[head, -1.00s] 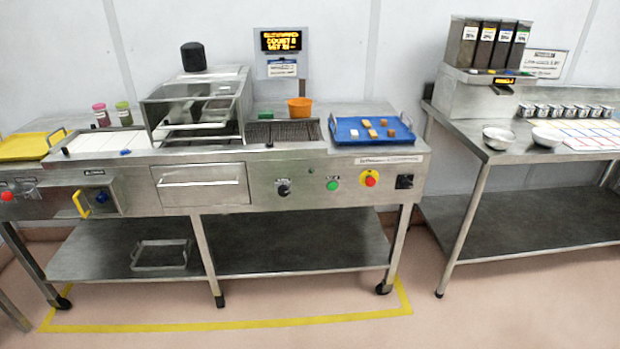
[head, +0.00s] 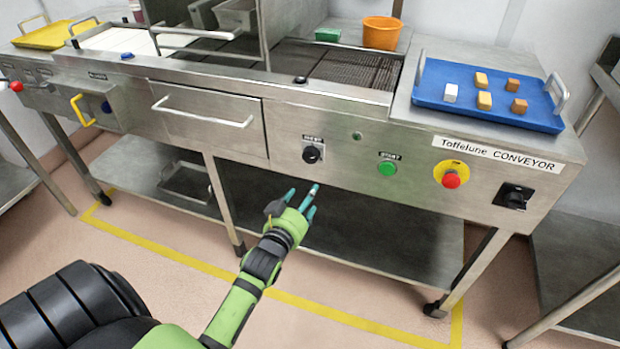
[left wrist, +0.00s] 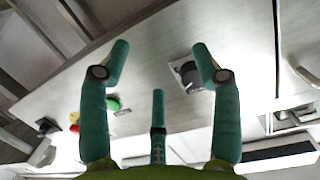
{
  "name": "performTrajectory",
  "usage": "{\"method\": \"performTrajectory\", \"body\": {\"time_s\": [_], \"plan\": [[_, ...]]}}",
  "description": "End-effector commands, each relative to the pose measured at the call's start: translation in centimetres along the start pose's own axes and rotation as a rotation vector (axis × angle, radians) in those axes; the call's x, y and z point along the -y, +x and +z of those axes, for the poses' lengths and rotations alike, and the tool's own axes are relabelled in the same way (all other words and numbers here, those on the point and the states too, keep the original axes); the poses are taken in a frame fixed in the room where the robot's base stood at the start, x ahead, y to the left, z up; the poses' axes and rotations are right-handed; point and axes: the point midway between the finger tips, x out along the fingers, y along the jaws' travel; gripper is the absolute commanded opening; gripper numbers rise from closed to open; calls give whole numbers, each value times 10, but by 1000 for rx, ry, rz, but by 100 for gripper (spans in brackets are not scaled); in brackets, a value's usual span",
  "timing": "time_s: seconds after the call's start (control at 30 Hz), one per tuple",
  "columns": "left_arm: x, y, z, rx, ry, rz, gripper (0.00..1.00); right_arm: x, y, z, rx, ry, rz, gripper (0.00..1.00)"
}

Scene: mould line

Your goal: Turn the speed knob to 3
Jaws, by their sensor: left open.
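The speed knob (head: 312,153) is a round black knob on a pale plate on the conveyor's steel front panel. Its small label and setting are too blurred to read. My left gripper (head: 302,199) is green with teal fingers, open and empty, just below and in front of the knob, apart from it. In the left wrist view the knob (left wrist: 188,76) shows between the spread fingers, close to the right-hand one. My right gripper is not in view.
On the same panel are a green button (head: 387,168), a red stop button (head: 451,180) on yellow and a black switch (head: 514,197). A drawer handle (head: 203,118) sticks out to the left. A blue tray (head: 488,94) with several blocks sits on top.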

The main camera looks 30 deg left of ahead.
Motion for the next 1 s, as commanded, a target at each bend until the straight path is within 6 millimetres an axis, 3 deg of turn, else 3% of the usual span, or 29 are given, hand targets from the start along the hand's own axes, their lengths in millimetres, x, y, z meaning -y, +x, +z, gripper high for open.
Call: {"method": "performTrajectory", "body": {"time_s": [0.03, 0.1, 0.23, 0.63, 1.0], "plan": [[6, 0, -16, -56, -6, -13, 64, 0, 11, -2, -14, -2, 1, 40], [11, -3, -39, -110, -11, -25, 64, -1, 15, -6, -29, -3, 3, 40], [16, -3, -60, -157, -13, -35, 64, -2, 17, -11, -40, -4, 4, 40], [18, 52, -71, -160, -14, -33, 64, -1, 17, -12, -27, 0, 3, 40], [18, 63, -72, -157, -13, -33, 64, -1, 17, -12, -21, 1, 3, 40]]}}
